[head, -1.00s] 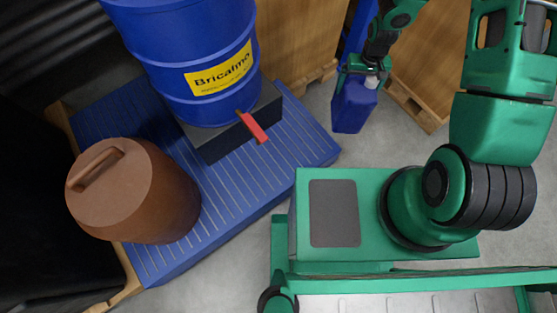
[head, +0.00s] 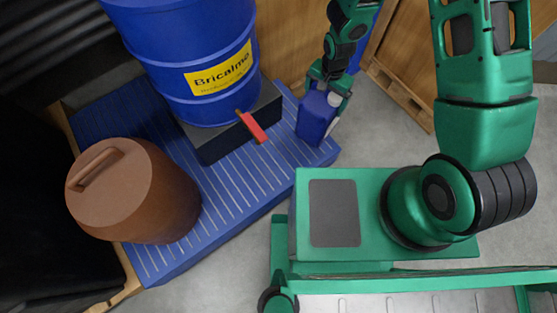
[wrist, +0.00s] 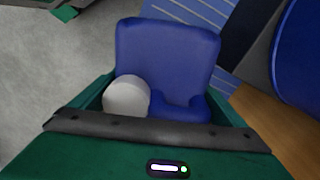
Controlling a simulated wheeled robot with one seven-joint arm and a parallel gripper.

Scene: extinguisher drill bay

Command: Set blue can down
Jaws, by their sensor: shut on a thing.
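The blue can (head: 314,119), with a pale cap, hangs from my gripper (head: 328,88), which is shut on its top. In the head view it is at the right end of the blue slatted platform (head: 232,189), over or beside its edge; whether it touches the platform I cannot tell. In the wrist view the can (wrist: 167,55) fills the middle, with its white cap (wrist: 127,97) at the left. The gripper (wrist: 150,125) shows at the bottom there, and its fingertips are hidden.
A blue drum (head: 190,50) stands on a dark block (head: 210,145) on the platform, with a red-handled tap (head: 252,127). A brown lidded container (head: 150,200) stands at the left. Pallets and wooden panels (head: 290,40) are behind. Grey floor is free right of the platform.

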